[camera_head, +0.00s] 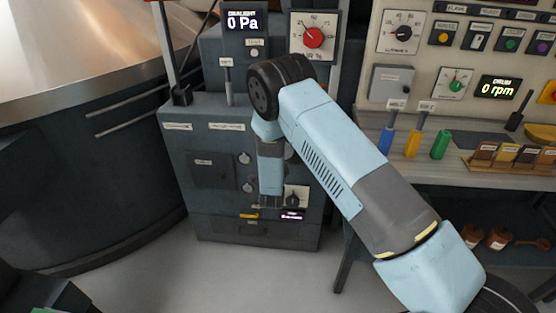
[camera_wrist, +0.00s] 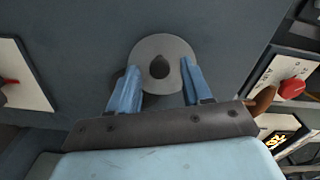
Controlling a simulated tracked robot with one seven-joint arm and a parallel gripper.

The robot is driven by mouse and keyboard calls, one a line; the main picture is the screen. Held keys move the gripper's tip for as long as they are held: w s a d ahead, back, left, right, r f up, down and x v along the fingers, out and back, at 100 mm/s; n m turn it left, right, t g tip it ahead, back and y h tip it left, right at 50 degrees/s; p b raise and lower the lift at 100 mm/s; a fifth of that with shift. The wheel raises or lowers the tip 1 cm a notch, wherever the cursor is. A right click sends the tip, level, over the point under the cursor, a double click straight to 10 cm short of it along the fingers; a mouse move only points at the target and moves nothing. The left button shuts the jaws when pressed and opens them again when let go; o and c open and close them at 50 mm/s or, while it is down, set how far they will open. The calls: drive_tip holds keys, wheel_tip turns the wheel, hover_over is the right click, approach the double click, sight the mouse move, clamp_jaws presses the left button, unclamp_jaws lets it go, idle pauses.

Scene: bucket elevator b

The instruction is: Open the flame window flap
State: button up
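In the wrist view, a round grey disc with a dark small knob or hole (camera_wrist: 159,68) at its middle sits on a dark flat panel. It looks like the flame window flap, but no label on it can be read. My gripper (camera_wrist: 160,82) is open, with one blue finger on each side of the disc's lower half. Nothing is held, and contact with the disc cannot be told.
A dark square door (camera_head: 210,170) and small round knobs (camera_head: 245,158) are left of my gripper. A black knob on a white plate (camera_head: 294,196) is close on its right. A bench (camera_head: 480,175) with coloured handles stands at right. Floor in front is clear.

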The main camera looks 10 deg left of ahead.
drive_tip(key=s, duration=1.3)
drive_tip(key=shift+s+d, duration=0.3)
drive_tip(key=shift+s, duration=0.05)
drive_tip(key=w+d+r+n+g+y, duration=0.1)
drive_tip(key=w+d+r+n+g, duration=0.2)
drive_tip(key=r, duration=0.8)
drive_tip(key=w+d+r+n+g, duration=0.15)
drive_tip(key=w+d+r, duration=0.4)
drive_tip(key=r, duration=0.65)
drive_tip(key=s+d+r+n+g+y, duration=0.1)
drive_tip(key=s+d+r+n+g, duration=0.3)
drive_tip(key=s+d+r, duration=0.75)
drive_tip(key=s+d+r+n+g+h, duration=0.1)
drive_tip(key=s+d+r, duration=0.1)
drive_tip(key=s+d, duration=0.3)
drive_tip(key=s+d+r+n+g+h, duration=0.1)
drive_tip(key=s+d, duration=0.4)
drive_tip(key=s, duration=0.7)
drive_tip(key=s+d+r+n+g+h, duration=0.1)
drive_tip(key=s+d+r+n+g, duration=0.1)
drive_tip(key=s+d, duration=0.4)
wheel_tip(320, 180, up, 3)
drive_tip(key=shift+s+f+n, duration=0.15)
drive_tip(key=shift+s+n, duration=0.6)
drive_tip(key=shift+s, duration=0.4)
